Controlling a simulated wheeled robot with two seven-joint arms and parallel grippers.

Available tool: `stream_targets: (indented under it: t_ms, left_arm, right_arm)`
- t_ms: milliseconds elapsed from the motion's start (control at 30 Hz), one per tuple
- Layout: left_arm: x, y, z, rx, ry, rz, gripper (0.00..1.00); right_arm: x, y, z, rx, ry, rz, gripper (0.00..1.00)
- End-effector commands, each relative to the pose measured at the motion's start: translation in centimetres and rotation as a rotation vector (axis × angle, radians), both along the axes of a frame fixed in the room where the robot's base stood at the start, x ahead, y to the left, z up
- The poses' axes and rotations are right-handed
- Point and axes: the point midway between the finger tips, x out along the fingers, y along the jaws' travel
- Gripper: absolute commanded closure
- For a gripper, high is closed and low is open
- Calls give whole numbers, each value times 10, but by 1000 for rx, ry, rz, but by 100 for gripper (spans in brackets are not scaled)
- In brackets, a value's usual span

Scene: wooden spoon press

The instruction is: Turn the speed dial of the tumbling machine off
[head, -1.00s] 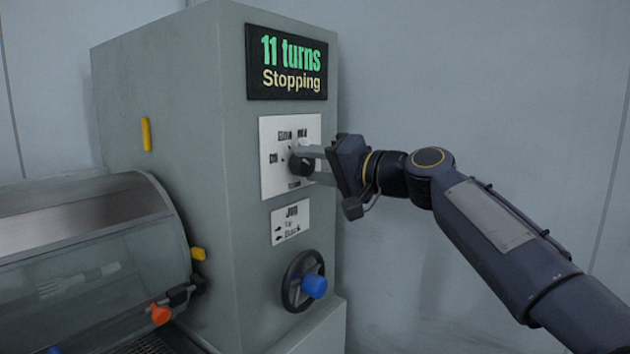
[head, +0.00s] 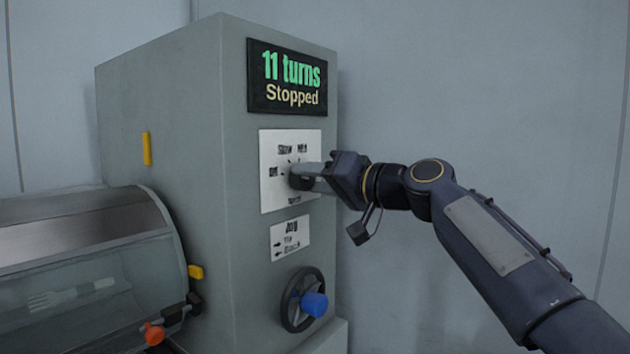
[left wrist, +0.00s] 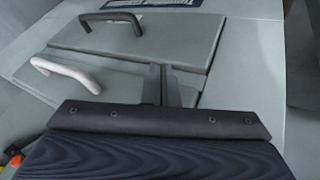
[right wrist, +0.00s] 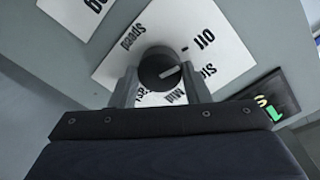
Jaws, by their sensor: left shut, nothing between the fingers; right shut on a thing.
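The tumbling machine (head: 165,120) is a tall grey cabinet with a clear-covered drum at its left. Its display (head: 287,78) reads "11 turns" and "Stopped". The black speed dial (head: 299,180) sits on a white label plate (head: 270,194). My right gripper (head: 305,176) is shut on the dial; in the right wrist view its fingers lie either side of the dial (right wrist: 157,66). The dial's pale pointer slants up-right, roughly toward the mark by "Off". My left gripper (left wrist: 163,72) is shut and empty in the left wrist view, outside the head view.
Below the dial are a "Jog" label (head: 290,240) and a black handwheel (head: 292,312) with a blue knob. The drum cover (head: 90,225) has a fork-like thing behind it. The left wrist view shows grey panels with handles (left wrist: 110,18). A plain wall stands behind.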

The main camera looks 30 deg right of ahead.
Motion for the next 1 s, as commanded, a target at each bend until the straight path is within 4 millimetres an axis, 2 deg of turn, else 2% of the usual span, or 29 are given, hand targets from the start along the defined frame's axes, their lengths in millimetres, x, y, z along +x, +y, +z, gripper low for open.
stream_targets:
  t_ms: [100, 133, 267, 633, 1000]
  left_arm:
    - [0, 0, 0, 0, 0, 0, 100]
    - [0, 0, 0, 0, 0, 0, 100]
    - [0, 0, 0, 0, 0, 0, 100]
    - [0, 0, 0, 0, 0, 0, 100]
    - [0, 0, -1, 0, 0, 0, 100]
  right_arm:
    - [0, 0, -1, -3, 3, 1, 80]
    - [0, 0, -1, -3, 3, 1, 54]
    - [0, 0, -1, -2, 2, 1, 37]
    - [-6, -3, 0, 0, 1, -1, 36]
    - [-61, -23, 1, 0, 0, -1, 36]
